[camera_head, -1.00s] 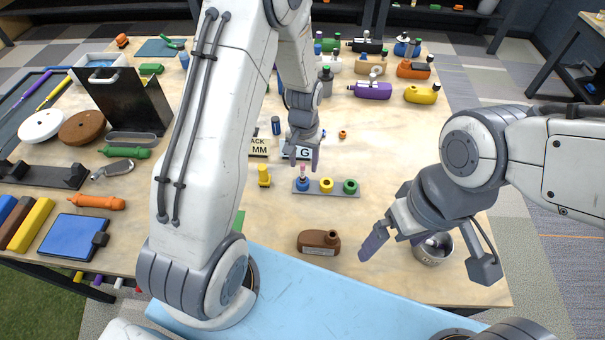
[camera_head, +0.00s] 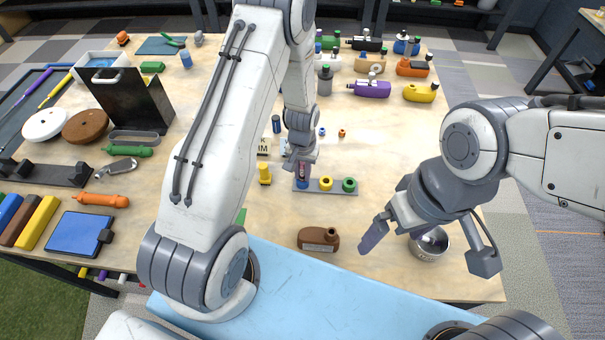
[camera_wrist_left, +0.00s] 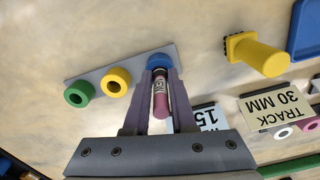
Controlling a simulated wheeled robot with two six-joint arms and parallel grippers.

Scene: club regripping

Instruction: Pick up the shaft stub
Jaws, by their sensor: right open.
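The shaft stub (camera_wrist_left: 160,98) is a pinkish rod with a pale printed label. It stands at the blue ring (camera_wrist_left: 158,61) at one end of a grey strip. In the head view the stub (camera_head: 303,170) is partly hidden by my left gripper (camera_head: 302,162). In the left wrist view my left gripper (camera_wrist_left: 162,85) has one finger on each side of the stub, tips near the blue ring. The fingers are close to the stub; whether they press on it I cannot tell.
The grey strip (camera_head: 336,187) also carries a yellow ring (camera_head: 326,183) and a green ring (camera_head: 349,184). A yellow peg (camera_head: 265,173) stands to its left. Clear table lies right of the strip.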

